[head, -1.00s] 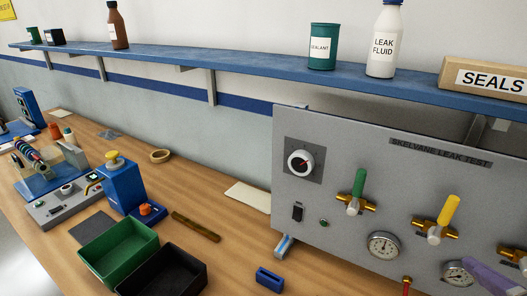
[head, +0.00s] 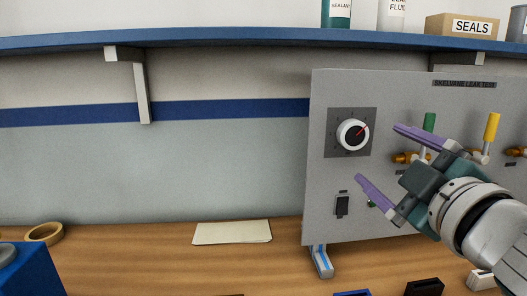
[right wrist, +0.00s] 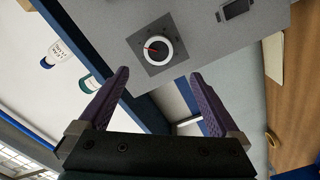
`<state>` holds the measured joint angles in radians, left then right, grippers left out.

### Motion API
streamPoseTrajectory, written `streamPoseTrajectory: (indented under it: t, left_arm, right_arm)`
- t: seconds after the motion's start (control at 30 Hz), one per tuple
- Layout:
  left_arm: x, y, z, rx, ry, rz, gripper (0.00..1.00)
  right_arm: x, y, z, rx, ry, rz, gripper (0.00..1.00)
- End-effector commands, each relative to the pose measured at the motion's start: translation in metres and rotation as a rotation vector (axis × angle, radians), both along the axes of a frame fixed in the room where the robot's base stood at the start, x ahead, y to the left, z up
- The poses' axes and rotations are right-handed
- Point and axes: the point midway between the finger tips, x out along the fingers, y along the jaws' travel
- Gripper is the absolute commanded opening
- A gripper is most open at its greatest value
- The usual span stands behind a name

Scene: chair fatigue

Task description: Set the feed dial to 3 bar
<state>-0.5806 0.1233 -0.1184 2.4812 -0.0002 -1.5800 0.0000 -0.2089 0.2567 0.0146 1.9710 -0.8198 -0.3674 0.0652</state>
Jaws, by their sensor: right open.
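The feed dial (head: 353,134) is a white-rimmed round knob with a dark face and red pointer, on a dark square plate at the panel's upper left. In the head view its pointer aims up and right; the scale marks are too small to read. It also shows in the right wrist view (right wrist: 157,49), beyond the fingertips. My right gripper (head: 378,153) has purple fingers spread wide and empty. It is in front of the panel, right of the dial in the head view, apart from it. My left gripper is not in view.
The grey panel (head: 325,205) stands on the wooden bench. A black switch (head: 342,206) is below the dial. Green (head: 429,122) and yellow (head: 492,127) valve handles are to its right. A blue shelf (head: 250,37) runs above. The bench left of the panel is mostly clear.

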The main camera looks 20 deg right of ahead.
Motion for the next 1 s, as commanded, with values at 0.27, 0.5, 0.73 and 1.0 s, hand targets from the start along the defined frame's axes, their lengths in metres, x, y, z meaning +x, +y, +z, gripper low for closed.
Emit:
streamPoseTrajectory:
  t: [0.27,0.5,0.73,1.0]
  left_arm:
    - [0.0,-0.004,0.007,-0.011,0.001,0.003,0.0]
    - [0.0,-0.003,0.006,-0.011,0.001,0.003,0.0]
    - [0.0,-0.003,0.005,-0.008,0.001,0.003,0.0]
    - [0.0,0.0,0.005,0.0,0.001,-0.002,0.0]
  right_arm:
    - [0.042,-0.011,0.003,0.0,-0.001,-0.002,0.99]
    - [0.079,-0.019,0.001,0.001,-0.001,-0.001,0.99]
    - [0.092,-0.022,0.001,0.002,0.0,-0.001,0.99]
    - [0.093,-0.022,0.001,0.002,0.001,0.0,0.96]
